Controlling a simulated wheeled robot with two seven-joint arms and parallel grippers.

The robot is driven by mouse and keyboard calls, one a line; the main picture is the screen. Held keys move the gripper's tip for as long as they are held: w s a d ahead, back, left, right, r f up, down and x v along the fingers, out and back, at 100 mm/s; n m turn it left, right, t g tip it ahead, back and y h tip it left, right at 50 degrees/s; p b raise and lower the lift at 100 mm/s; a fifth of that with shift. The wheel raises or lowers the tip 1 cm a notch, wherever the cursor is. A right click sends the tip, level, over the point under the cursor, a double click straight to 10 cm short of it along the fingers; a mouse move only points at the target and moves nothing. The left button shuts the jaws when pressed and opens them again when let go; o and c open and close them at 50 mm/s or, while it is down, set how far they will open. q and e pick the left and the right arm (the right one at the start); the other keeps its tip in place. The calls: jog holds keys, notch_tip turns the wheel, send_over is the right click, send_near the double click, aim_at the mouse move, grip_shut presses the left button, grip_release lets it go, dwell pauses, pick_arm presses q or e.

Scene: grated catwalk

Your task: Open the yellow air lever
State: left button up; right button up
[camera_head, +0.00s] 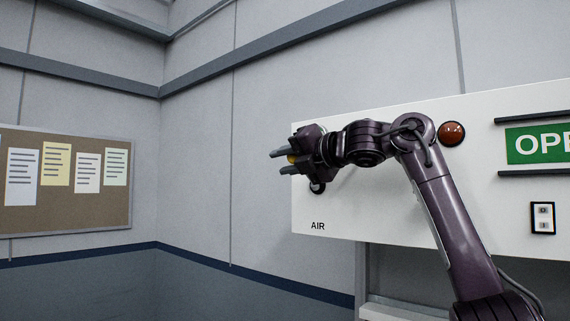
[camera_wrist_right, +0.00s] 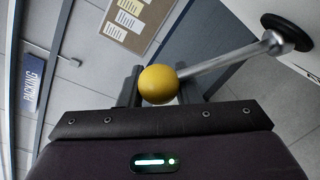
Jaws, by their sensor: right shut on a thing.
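The yellow air lever shows in the right wrist view as a round yellow knob (camera_wrist_right: 158,85) on a metal rod (camera_wrist_right: 225,62). The rod runs to a dark round mount (camera_wrist_right: 287,32) on the white panel. Most of the rod is hidden behind the gripper in the head view. My left gripper is in neither view.
The white panel (camera_head: 335,222) also carries a red dome (camera_head: 451,133), a green sign (camera_head: 540,144) and a small switch plate (camera_head: 543,218). A cork board (camera_head: 80,214) with papers hangs on the left wall. The space left of the gripper is clear.

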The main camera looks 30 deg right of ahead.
jog(key=shift+s+d+r, duration=0.1)
jog(key=shift+d+r, duration=0.15)
jog(key=shift+r, duration=0.35)
jog(key=o, duration=0.7)
jog(key=shift+a, duration=0.1)
jog(key=shift+o, duration=1.3)
jog(key=shift+a, duration=0.2)
jog(key=shift+d+f, duration=0.2)
